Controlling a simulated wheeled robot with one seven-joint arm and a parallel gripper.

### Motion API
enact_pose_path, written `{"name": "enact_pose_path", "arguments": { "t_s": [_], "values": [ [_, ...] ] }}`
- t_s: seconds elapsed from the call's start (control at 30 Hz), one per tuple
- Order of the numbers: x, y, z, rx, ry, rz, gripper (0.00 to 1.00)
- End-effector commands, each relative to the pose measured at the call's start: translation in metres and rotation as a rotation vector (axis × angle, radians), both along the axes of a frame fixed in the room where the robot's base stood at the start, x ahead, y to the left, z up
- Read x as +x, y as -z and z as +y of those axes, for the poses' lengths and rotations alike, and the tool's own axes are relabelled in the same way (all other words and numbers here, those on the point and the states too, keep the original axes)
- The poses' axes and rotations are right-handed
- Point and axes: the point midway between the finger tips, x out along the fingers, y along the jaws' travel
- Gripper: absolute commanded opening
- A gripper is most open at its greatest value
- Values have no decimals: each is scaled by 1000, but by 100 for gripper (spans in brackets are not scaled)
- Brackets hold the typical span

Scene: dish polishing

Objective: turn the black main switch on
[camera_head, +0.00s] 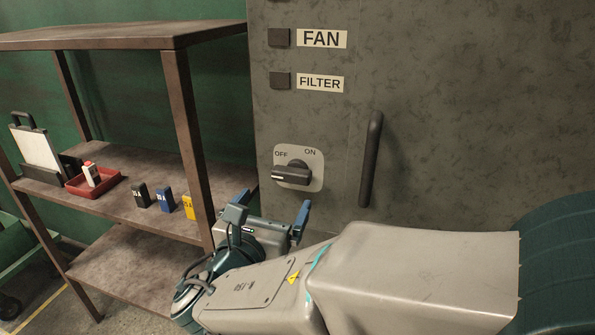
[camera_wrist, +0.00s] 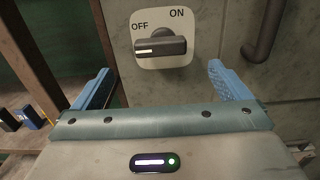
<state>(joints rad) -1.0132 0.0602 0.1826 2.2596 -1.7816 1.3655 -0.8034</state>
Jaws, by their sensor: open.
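The black main switch (camera_head: 292,174) is a rotary knob on a pale plate (camera_head: 313,160) marked OFF and ON, on the front of a grey cabinet. Its white pointer line lies on the left side, toward OFF. In the wrist view the switch (camera_wrist: 160,46) is ahead, above and between the fingers, with its handle lying level. My gripper (camera_head: 270,212) is open and empty, below the switch and apart from it. Its two blue fingers also show in the wrist view (camera_wrist: 160,88), one on each side.
A vertical black handle (camera_head: 371,160) stands out from the cabinet right of the switch. Square FAN (camera_head: 279,38) and FILTER (camera_head: 280,81) buttons sit above. A brown shelf (camera_head: 110,205) at left holds a red tray (camera_head: 94,184) and small blocks, including a yellow one (camera_head: 189,207).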

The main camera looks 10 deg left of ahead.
Motion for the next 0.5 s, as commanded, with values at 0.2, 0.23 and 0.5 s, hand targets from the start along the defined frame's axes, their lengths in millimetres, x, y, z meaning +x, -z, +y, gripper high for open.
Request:
{"name": "enact_pose_path", "arguments": {
  "t_s": [0.2,0.23,0.5],
  "values": [
    [48,0,-4,-1,2,2,96],
    [53,0,-5,0,2,1,96],
    [86,0,-6,0,-2,0,96]
  ]
}}
